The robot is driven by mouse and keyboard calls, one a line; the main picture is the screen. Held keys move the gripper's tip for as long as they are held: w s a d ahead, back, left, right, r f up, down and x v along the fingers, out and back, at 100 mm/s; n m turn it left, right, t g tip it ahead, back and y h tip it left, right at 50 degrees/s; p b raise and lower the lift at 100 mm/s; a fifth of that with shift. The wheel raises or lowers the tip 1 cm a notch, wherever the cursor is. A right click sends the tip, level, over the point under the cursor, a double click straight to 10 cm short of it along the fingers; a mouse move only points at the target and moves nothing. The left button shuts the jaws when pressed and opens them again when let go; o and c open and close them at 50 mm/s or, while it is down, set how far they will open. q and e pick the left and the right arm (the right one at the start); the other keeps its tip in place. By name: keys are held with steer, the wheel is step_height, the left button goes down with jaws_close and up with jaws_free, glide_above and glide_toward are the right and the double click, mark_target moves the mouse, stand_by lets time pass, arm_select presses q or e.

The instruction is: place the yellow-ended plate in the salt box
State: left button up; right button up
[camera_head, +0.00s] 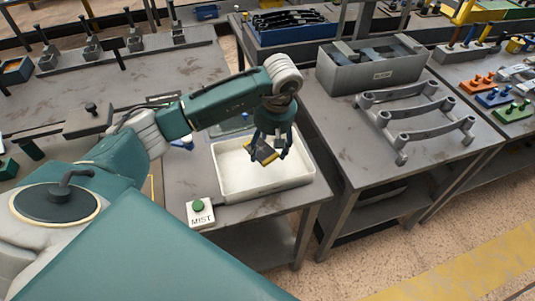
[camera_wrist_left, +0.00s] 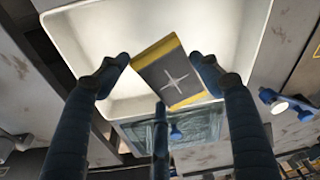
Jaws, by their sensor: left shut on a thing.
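The plate (camera_wrist_left: 171,76) is dark grey with yellow ends and a pale star-shaped mark on its face. My left gripper (camera_head: 266,146) is shut on it, with fingers on both sides of it in the left wrist view (camera_wrist_left: 160,75). The plate (camera_head: 264,154) is tilted in the head view and appears over a white open box (camera_head: 221,192), which I take for the salt box. The white box's wall also shows in the left wrist view (camera_wrist_left: 65,45). Its inside looks pale. I cannot tell how far the plate is above its floor. My right gripper is not in view.
A button box marked MIST (camera_head: 200,212) stands at the box's front left. A table to the right holds a grey bin (camera_head: 372,77) and a grey rack (camera_head: 412,125). Colored blocks (camera_head: 493,98) lie farther right. A gap separates the tables.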

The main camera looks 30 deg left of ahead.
mark_target(269, 151)
arm_select(q)
step_height(269, 151, down, 4)
steer(key=shift+r+p, duration=0.2)
steer(key=shift+p, duration=0.35)
steer(key=shift+f, duration=0.45)
steer(key=shift+f+b, duration=0.6)
steer(key=shift+b, duration=0.05)
steer(key=o, duration=1.9)
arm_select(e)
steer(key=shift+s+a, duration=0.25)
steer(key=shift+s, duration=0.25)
